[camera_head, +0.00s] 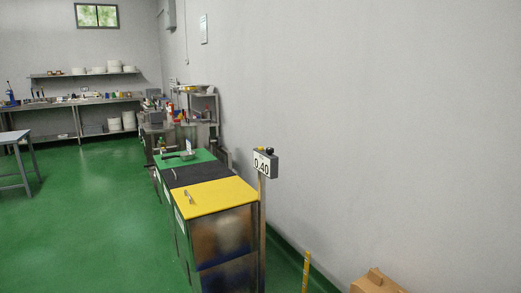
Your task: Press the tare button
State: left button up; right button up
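A grey display box (265,162) reading 0.40 stands on a post (262,230) at the right rear corner of a yellow-topped metal bin. On top of the box are a small dark blue knob (270,151) and a small yellowish one (260,149). I cannot tell which, if either, is the tare button. Neither of my grippers is in view.
Bins with yellow (220,197), black (195,173) and green (172,157) tops stand in a row along the wall. A cardboard box (376,282) and a yellow post (306,272) are at the lower right. Green floor (90,220) is clear on the left.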

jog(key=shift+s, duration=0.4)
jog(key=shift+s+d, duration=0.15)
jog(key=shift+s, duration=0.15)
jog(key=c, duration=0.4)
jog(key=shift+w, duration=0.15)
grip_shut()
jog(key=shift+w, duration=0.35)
